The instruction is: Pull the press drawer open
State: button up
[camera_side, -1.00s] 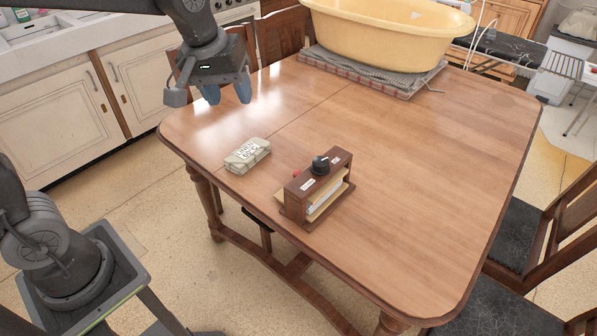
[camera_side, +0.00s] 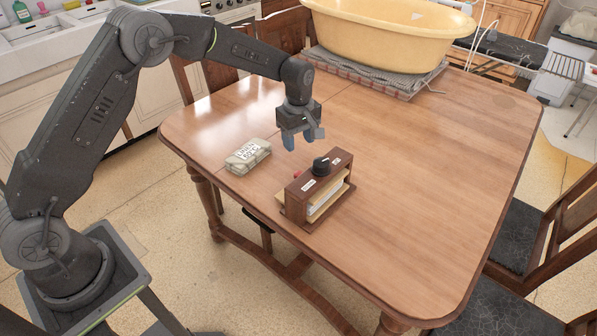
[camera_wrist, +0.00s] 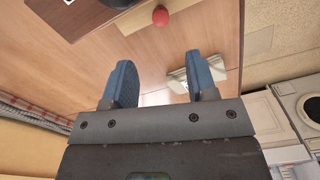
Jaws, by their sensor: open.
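The press (camera_side: 316,187) is a small dark wooden box with a black round knob (camera_side: 321,166) on top and a pale layer showing in its open side. It stands near the table's front edge. A small red knob (camera_side: 297,174) shows at its far left side; in the wrist view the red knob (camera_wrist: 160,16) is round and clear at the top, beside the press's wooden body (camera_wrist: 72,14). I cannot tell how far the drawer is in or out. My gripper (camera_side: 300,143) is open and empty above the table, behind the press. Its blue fingers (camera_wrist: 160,82) are apart and touch nothing.
A wrapped, labelled bundle (camera_side: 248,155) lies on the table left of the press. A yellow tub (camera_side: 390,35) stands on a folded cloth at the back. The wooden table (camera_side: 430,190) is clear on the right. Chairs (camera_side: 515,235) stand at the right side.

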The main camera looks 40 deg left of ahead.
aim_at(298, 173)
notch_tip(298, 173, down, 12)
jog(key=shift+r, duration=0.2)
grip_shut()
dwell(0.6)
